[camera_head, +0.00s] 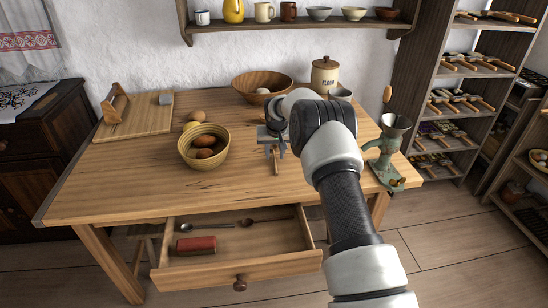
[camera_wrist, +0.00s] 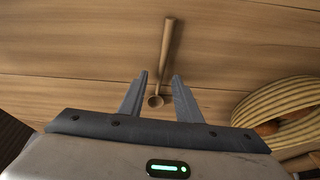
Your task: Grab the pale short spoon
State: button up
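A short, light wooden spoon (camera_wrist: 168,50) lies on the table, its bowl end nearest me in the wrist view. In the head view the spoon (camera_head: 276,168) shows partly below my gripper (camera_head: 272,147). In the wrist view my gripper (camera_wrist: 160,75) is open, one finger on each side of the spoon's bowl and lower handle. The fingers appear apart from the spoon, and nothing is held. I cannot tell how high the fingertips are above the table.
A wooden bowl (camera_head: 240,86) and flour jar (camera_head: 325,76) are behind. The open drawer (camera_head: 240,270) in front holds a red roller (camera_head: 195,246) and spoons (camera_head: 186,227).

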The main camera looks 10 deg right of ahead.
jog(key=shift+w+f, duration=0.15)
jog(key=shift+f, duration=0.15)
jog(key=shift+c, duration=0.5)
grip_shut()
jog(key=shift+r, duration=0.15)
